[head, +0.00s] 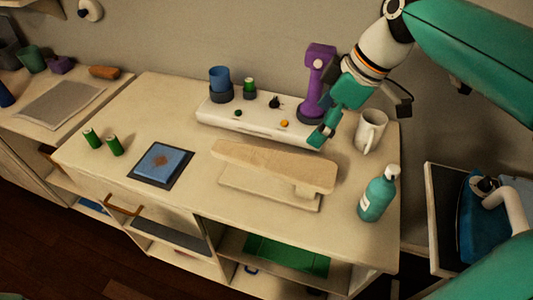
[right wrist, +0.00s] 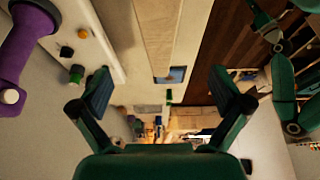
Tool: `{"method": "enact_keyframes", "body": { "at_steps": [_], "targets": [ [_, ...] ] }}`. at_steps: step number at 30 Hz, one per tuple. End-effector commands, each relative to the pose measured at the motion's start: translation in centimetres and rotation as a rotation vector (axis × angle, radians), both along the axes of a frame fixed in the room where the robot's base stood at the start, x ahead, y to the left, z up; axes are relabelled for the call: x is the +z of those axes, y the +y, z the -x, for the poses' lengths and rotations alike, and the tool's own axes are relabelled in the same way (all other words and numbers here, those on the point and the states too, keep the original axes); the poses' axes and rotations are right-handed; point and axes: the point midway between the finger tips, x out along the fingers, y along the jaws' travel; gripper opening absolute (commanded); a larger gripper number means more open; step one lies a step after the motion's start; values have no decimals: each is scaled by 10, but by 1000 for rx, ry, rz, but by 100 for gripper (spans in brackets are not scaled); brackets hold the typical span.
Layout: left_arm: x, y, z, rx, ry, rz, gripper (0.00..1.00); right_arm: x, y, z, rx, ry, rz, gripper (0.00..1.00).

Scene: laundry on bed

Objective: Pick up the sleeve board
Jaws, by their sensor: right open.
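The sleeve board (head: 270,163) is a long, pale wooden board raised above a flat base (head: 268,188) on the dresser top. It lies in front of the white tray, its right end nearer to me. My right gripper (head: 323,134) is above and behind the board's right half. In the right wrist view its two fingers are wide apart with nothing between them (right wrist: 160,92). The board (right wrist: 155,32) shows there as a long pale strip beyond the fingers. Contact between gripper and board is not visible. My left gripper is not clearly shown.
A white mug (head: 370,130) and a teal bottle (head: 377,196) stand right.

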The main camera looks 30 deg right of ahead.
Motion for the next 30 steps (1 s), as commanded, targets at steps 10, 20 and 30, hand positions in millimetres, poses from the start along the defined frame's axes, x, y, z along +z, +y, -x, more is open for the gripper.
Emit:
{"method": "enact_keyframes", "body": {
  "at_steps": [10,20,30],
  "targets": [
    [-4,0,1,-1,2,0,0,-41,6,-14,-12,14,-1,100],
    [-6,0,1,-1,2,0,0,-100,21,-32,-15,11,0,100],
    [-4,0,1,-1,2,0,0,-122,29,-40,-14,11,-1,100]
  ]
}}
